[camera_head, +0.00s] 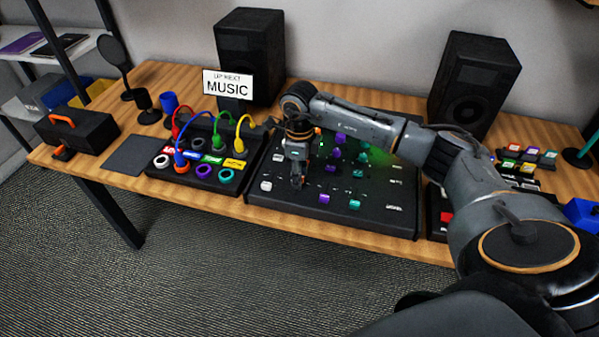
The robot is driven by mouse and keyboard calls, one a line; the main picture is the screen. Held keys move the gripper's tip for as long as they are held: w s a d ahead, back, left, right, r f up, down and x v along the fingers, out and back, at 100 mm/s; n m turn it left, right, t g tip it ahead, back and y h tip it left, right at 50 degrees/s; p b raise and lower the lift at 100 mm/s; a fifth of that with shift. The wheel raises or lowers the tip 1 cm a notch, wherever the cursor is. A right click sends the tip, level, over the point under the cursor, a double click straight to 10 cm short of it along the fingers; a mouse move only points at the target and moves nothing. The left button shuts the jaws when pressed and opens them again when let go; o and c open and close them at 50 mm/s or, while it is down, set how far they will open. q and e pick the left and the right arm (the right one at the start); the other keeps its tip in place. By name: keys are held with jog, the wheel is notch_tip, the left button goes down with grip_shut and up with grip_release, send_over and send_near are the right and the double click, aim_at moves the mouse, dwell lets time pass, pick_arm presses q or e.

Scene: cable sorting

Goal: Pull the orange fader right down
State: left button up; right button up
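The black mixing board (385,222) lies on the table and carries several purple, teal and white caps. My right gripper (297,182) points down over the left part of the board, with its fingertips low among the caps. Its fingers are small and dark here, so I cannot tell whether they are open or shut, or touching anything. I cannot make out the orange fader; the gripper hides part of the board. A white cap (266,185) is left of the gripper and a purple cap (324,198) is to its right. My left gripper is not in view.
A cable box (210,182) with coloured plugs and rings stands left of the board. A pad controller (526,158) is at the right. A dark mat (126,154) lies at the left.

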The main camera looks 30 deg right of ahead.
aim_at(295, 195)
grip_shut()
jog(key=shift+s+a+p, duration=0.45)
jog(key=shift+s+a, duration=0.95)
jog(key=shift+a, duration=0.3)
grip_release()
notch_tip(295, 195, up, 12)
